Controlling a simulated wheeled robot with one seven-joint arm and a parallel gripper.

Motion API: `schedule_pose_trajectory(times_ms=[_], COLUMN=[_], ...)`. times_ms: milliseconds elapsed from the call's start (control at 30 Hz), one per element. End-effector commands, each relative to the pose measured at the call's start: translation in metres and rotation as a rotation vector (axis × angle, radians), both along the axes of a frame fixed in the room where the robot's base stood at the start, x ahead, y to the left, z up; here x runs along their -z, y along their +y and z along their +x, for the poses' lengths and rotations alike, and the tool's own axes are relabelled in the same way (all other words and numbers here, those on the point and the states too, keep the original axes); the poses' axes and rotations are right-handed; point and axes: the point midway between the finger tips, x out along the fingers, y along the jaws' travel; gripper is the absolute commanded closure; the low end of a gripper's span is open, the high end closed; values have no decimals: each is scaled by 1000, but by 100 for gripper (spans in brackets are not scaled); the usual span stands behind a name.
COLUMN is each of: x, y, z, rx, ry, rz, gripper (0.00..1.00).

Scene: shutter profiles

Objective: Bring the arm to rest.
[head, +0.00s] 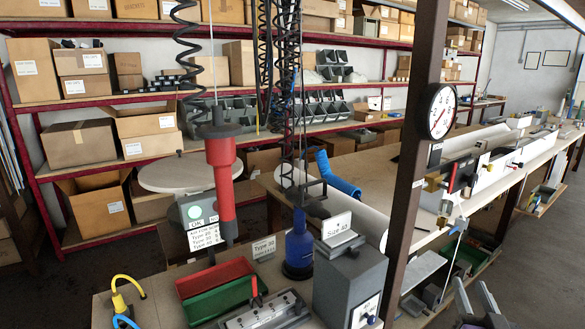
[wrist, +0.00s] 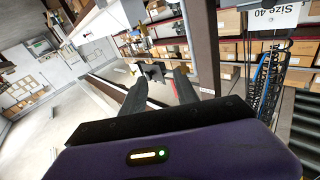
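My gripper shows at the bottom right edge of the head view (head: 474,290), only partly in frame, with two grey fingers pointing up and apart. In the wrist view my gripper (wrist: 161,82) has its two dark fingers spread with a gap between them, and nothing is held. A black and yellow fixture (wrist: 150,72) shows beyond the fingertips, apart from them. The rest of my arm is hidden below the head view.
A dark post (head: 412,140) with a round gauge (head: 441,111) stands left of my gripper. A workbench (head: 380,165) runs behind it. A grey machine (head: 350,285), red tray (head: 212,277) and green tray (head: 222,298) stand left. Shelves with boxes (head: 80,143) line the back.

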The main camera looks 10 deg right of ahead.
Motion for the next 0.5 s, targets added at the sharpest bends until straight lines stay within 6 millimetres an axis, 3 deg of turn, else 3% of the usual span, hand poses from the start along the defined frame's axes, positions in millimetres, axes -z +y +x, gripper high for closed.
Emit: schedule_pose_trajectory(times_ms=[33,200,500], x=[11,29,38], y=[21,79,170], z=[-16,-68,-164], rx=[-13,-56,-166], ry=[3,-4,19], rz=[-4,-25,-48], gripper=[64,64,64])
